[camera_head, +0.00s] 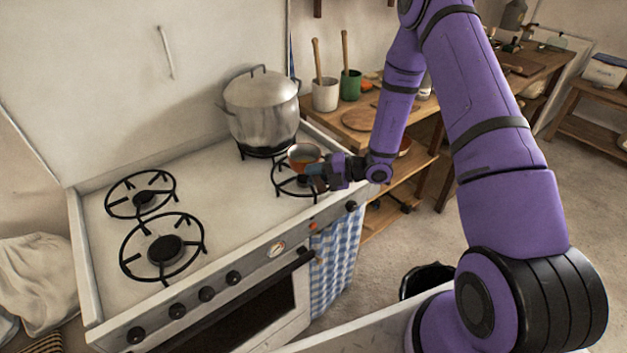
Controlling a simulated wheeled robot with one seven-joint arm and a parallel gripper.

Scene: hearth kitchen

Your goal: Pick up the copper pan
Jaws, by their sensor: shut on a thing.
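The copper pan (303,152) is a small orange-brown pan at the front right burner (286,183) of the white stove. My gripper (316,172) reaches in from the right and is shut on the pan, at its near side. The gripper's fingers cover part of the pan and its handle. The pan appears at or slightly above the burner grate; I cannot tell whether it touches it.
A large lidded pot (262,108) stands on the back right burner, close behind the pan. The two left burners (163,249) are empty. A wooden table (345,135) with a white crock (326,95) and a green cup (350,85) stands beyond the stove.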

